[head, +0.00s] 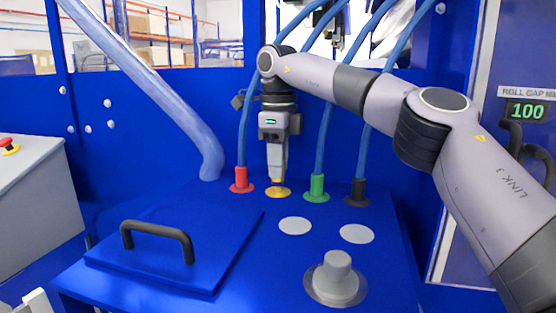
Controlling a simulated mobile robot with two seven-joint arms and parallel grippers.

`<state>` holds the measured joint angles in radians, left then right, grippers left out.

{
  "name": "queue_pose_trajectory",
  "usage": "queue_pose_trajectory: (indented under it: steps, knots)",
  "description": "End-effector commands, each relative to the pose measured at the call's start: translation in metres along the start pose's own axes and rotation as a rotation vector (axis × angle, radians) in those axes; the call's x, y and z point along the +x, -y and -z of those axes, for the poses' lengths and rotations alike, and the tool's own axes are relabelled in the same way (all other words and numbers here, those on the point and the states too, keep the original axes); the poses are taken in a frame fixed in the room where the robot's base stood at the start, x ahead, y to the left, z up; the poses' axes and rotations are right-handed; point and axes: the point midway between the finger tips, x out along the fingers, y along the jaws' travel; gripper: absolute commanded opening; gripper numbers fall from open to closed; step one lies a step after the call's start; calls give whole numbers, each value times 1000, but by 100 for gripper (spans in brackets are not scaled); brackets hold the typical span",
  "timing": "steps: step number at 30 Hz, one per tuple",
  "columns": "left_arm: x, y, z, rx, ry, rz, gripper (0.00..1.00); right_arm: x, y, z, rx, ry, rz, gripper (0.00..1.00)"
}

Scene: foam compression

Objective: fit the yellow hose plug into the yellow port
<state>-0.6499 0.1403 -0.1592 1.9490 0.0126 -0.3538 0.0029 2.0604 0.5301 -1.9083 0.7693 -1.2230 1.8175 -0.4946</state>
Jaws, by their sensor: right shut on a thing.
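My right gripper (277,178) points straight down over the yellow port (278,192) in the blue panel. It is shut on the yellow hose plug, of which only a little yellow shows below the fingertips, at the port. The fingers hide most of the plug, so I cannot tell how deep it sits. A blue hose (311,38) runs up behind my right arm, its lower part hidden by the gripper. My left gripper is not in view.
A red plug (241,179) with a hose stands left of the yellow port. A green plug (316,188) and a black plug (358,192) with hoses stand to the right. In front are a handled lid (180,260), two grey discs (295,226) and a grey knob (337,275).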

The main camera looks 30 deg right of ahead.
Motion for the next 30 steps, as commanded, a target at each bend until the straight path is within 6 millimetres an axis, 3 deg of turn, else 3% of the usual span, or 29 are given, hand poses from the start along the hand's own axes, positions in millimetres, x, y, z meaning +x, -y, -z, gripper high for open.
queue_pose_trajectory:
  steps: [20,21,23,30]
  knots:
    - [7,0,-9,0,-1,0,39,21,0,0,-1,0,-1,0]
    - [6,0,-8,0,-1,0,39,20,0,0,-1,1,0,38]
    - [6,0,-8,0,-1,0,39,20,0,0,-1,1,0,55]
    - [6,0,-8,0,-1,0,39,20,0,0,-1,0,0,55]
